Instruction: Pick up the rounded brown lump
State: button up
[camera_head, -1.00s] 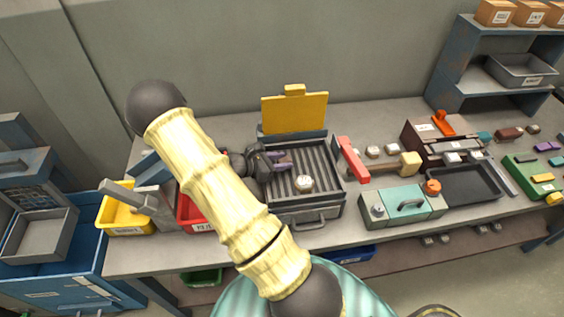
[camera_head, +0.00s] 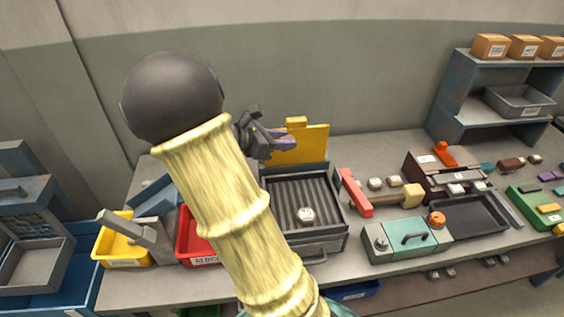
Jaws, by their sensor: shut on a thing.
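My gripper (camera_head: 277,142) is raised in front of the yellow upright plate at the back of the grill. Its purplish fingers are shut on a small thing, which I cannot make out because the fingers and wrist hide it. A brown lump (camera_head: 510,164) lies on the bench at the far right.
A yellow bin (camera_head: 122,243) and a red bin (camera_head: 190,240) stand left of the grill. A red-ended tool (camera_head: 354,195), pale lumps (camera_head: 376,183), a teal box (camera_head: 408,239) and a dark tray (camera_head: 468,216) lie to the right. Shelves (camera_head: 500,75) stand at the back right.

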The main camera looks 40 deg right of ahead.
notch_tip(320, 180, up, 7)
jog(key=shift+f, duration=0.1)
dwell(0.6)
